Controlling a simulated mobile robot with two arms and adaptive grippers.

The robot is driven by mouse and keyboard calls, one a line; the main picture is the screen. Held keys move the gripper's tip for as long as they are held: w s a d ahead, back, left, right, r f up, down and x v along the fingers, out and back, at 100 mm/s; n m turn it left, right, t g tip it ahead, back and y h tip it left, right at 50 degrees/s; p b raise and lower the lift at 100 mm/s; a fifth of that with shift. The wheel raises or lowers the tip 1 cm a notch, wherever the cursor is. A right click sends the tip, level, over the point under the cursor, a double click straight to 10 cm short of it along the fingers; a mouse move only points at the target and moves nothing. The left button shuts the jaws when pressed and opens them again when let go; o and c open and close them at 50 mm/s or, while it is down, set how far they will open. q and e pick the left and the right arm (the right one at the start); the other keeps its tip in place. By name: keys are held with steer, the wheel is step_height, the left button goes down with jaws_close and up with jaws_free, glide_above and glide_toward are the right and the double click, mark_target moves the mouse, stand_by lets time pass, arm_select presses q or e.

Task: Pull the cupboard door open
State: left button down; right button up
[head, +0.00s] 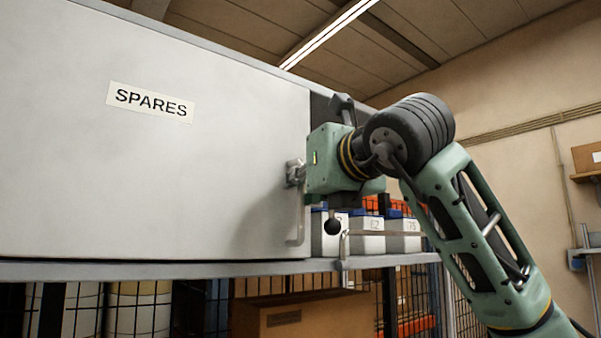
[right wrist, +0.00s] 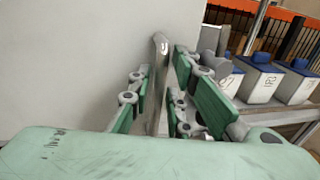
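The cupboard door (head: 200,130) is a flat pale grey panel with a SPARES label; it fills the left of the head view and also shows in the right wrist view (right wrist: 70,60). Its grey bar handle (head: 300,222) is near the door's right edge. My right gripper (head: 294,173) is at the handle's upper part. The gripper body hides part of the handle in the head view. My left gripper is not in view.
Right of the door's edge, white bins with blue tops (head: 368,238) stand on a shelf. Below are a grey ledge (head: 150,270), wire mesh and a cardboard box (head: 305,318). A wall shelf with a box (head: 586,158) is at far right.

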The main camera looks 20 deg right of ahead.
steer(key=shift+w, duration=0.4)
steer(key=shift+s, duration=0.15)
jaws_close()
